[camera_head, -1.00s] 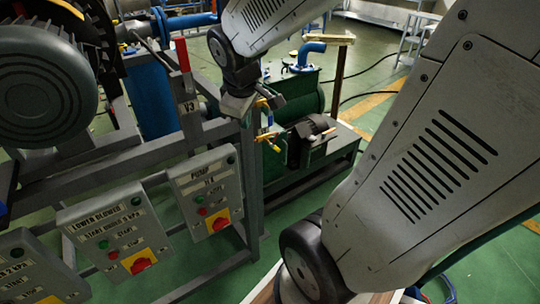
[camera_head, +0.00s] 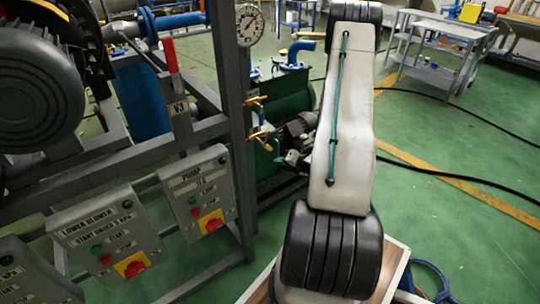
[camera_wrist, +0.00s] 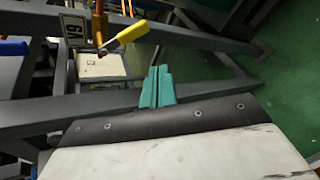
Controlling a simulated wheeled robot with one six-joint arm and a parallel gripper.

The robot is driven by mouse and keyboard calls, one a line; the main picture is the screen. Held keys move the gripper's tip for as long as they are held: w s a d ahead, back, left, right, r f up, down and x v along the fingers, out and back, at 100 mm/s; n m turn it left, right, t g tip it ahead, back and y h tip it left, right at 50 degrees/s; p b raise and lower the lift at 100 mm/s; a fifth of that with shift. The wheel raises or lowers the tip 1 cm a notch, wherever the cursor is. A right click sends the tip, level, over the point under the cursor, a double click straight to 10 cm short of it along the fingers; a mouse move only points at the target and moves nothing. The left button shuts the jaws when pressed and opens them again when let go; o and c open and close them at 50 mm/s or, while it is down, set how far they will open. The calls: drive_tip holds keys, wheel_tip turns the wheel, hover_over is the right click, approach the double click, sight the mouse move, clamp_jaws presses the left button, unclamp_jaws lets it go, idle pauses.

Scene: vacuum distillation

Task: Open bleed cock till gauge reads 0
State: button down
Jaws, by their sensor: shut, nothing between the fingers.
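A round white dial gauge (camera_head: 249,25) sits at the top of the grey frame post in the head view; its reading is too small to tell. Below it, an upper brass cock (camera_head: 256,101) and a lower brass cock (camera_head: 261,137) stick out from the post. In the wrist view a cock with a yellow lever (camera_wrist: 130,33) sits on a brass pipe (camera_wrist: 98,24), beyond my fingertips. I cannot tell which of the two cocks it is. My gripper (camera_wrist: 157,72) is shut and empty, apart from the lever.
Grey frame bars (camera_wrist: 215,42) cross close to my fingers in the wrist view. A green pump tank (camera_head: 285,95) stands behind the post. Control boxes (camera_head: 200,192) hang on the frame at the left.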

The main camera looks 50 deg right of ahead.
sight(266, 146)
drive_tip(key=w+a+f+n+t+y, duration=0.1)
drive_tip(key=w+a+f+n+t, duration=0.15)
drive_tip(key=w, duration=0.45)
drive_tip(key=shift+s+d+r+t, duration=0.1)
drive_tip(key=shift+d+r, duration=0.2)
drive_tip(key=shift+d, duration=0.3)
drive_tip(key=shift+d+r+t, duration=0.1)
drive_tip(key=shift+d+r, duration=0.15)
drive_tip(key=shift+d, duration=0.35)
drive_tip(key=shift+s+d+r+t, duration=0.1)
drive_tip(key=shift+d+r, duration=0.2)
drive_tip(key=shift+d, duration=0.3)
drive_tip(key=shift+d, duration=0.1)
